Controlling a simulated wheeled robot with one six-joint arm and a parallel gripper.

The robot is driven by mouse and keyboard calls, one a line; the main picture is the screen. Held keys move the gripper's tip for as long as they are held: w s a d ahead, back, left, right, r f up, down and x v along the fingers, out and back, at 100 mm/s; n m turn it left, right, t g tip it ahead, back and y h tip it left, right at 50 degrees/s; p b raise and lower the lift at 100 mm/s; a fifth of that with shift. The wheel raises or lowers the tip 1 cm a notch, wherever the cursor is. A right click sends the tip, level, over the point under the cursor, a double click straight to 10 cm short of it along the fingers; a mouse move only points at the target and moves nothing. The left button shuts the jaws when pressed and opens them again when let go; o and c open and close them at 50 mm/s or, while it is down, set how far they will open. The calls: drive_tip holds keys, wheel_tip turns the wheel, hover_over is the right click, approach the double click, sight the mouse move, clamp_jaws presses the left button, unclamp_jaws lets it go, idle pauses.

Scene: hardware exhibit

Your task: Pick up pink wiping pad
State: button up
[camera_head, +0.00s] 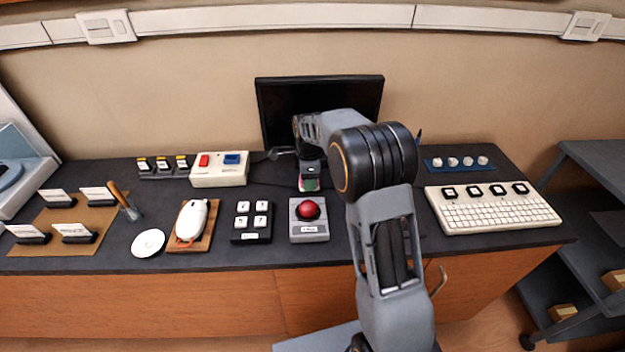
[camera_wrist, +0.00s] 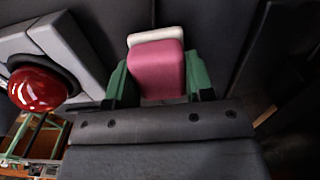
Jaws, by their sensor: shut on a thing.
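The pink wiping pad (camera_wrist: 158,70) has a pink face and a white layer along its far side. In the wrist view it sits between the two green fingertips of my gripper (camera_wrist: 157,84), which is shut on it. In the head view my gripper (camera_head: 310,184) points down over the dark table behind the red button, and only a small pink part of the pad shows there. Whether the pad touches the table is hard to tell.
A red button on a grey box (camera_head: 309,231) stands just in front of my gripper. A black monitor (camera_head: 275,105) is behind it. A white keyboard (camera_head: 490,215) lies to the right. A cream box with switches (camera_head: 219,176) stands to the left.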

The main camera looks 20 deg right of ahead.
drive_tip(key=shift+r, duration=0.55)
drive_tip(key=s+r, duration=1.1)
drive_tip(key=s, duration=0.3)
drive_tip(key=shift+d+r, duration=0.2)
drive_tip(key=shift+o, duration=1.4)
drive_tip(key=shift+c, duration=1.1)
